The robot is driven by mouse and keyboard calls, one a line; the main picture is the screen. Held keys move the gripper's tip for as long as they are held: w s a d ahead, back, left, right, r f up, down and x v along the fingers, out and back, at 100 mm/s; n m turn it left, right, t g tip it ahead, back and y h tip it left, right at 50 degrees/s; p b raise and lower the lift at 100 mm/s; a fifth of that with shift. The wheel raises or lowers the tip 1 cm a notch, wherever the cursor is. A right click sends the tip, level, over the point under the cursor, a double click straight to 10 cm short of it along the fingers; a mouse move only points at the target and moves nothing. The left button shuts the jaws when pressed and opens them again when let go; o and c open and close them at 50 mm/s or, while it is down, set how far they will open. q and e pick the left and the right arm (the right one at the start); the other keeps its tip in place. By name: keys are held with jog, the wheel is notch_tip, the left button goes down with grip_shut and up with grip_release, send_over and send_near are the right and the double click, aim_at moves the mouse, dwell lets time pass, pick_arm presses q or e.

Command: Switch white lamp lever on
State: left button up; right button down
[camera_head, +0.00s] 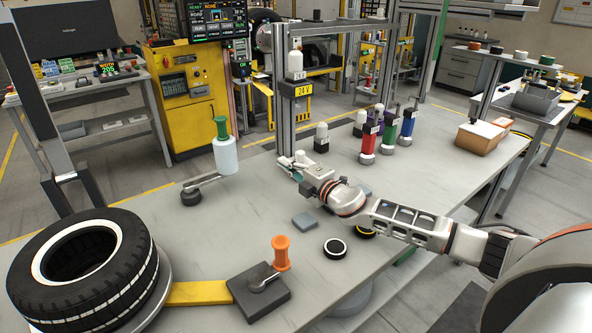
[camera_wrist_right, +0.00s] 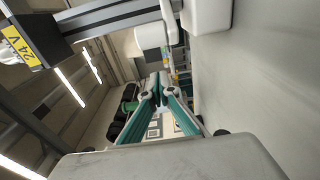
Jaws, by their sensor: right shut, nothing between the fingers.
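A white lamp-like part (camera_head: 295,62) sits on the upright post above the yellow 24 V label (camera_head: 303,90); the label also shows at the left of the right wrist view (camera_wrist_right: 16,42). A white-topped part on a black base (camera_head: 321,132) stands on the table just right of the post. My right gripper (camera_head: 286,162) is shut and empty, low by the foot of the post. In the right wrist view its teal fingers (camera_wrist_right: 158,82) meet at the tips, below a white block (camera_wrist_right: 150,36). I cannot clearly pick out the lamp's lever. My left gripper is not in view.
A tyre (camera_head: 82,262) and an orange-handled lever (camera_head: 281,255) are at the front left. Red (camera_head: 367,145), green and blue units stand behind my right arm.

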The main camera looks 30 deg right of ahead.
aim_at(300, 161)
jog(key=d+b, duration=0.1)
jog(key=d, duration=0.2)
jog(key=shift+d+f, duration=0.1)
jog(key=shift+d, duration=0.3)
jog(key=shift+s, duration=0.1)
jog(key=shift+d+f+n+y+b, duration=0.2)
jog(key=shift+n+y+b, duration=0.15)
jog(key=shift+b, duration=0.4)
jog(key=shift+s+d+r+n+g+y+b, duration=0.1)
jog(key=shift+n+g+y+b, duration=0.3)
jog(key=shift+y+b, duration=0.4)
jog(key=shift+n+y, duration=0.25)
jog(key=shift+y, duration=0.1)
jog(key=shift+d+b, duration=0.15)
jog(key=shift+b, duration=0.3)
